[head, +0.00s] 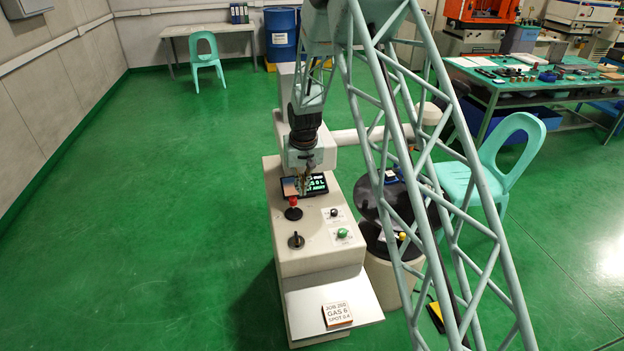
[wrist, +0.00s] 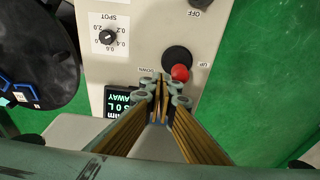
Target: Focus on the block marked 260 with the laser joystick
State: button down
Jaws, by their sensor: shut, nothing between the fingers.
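The laser joystick, a red ball on a round black base, stands on the pale console in the head view (head: 293,202). It also shows in the wrist view (wrist: 180,73), between the labels UP and DOWN. My gripper (head: 305,170) is shut and empty above the console, beyond the joystick. In the wrist view its fingertips (wrist: 165,92) appear just beside the red ball; I cannot tell whether they touch it. A screen (head: 304,186) is lit under my gripper and partly hidden, with "AWAY" readable in the wrist view. I cannot make out a block marked 260.
A card (head: 337,314) on the console's front shelf reads JOB 260, GAS 6, SPOT 0.4. A black selector (head: 296,240), a green knob (head: 343,233) and a SPOT dial (wrist: 107,37) are on the console. A black round plate (wrist: 38,60) with small blue-edged items is beside it.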

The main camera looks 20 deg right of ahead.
jog(key=shift+f, duration=0.2)
dwell(0.5)
jog(key=shift+f+b, duration=1.3)
jog(key=shift+f, duration=0.5)
jog(key=shift+a, duration=1.1)
jog(key=shift+w+d, duration=0.1)
jog(key=shift+d, duration=0.05)
dwell(0.4)
jog(key=shift+d+b, duration=0.45)
jog(key=shift+d, duration=0.95)
jog(key=shift+r, duration=0.15)
notch_tip(320, 180, up, 7)
jog(key=p, duration=0.2)
dwell(0.6)
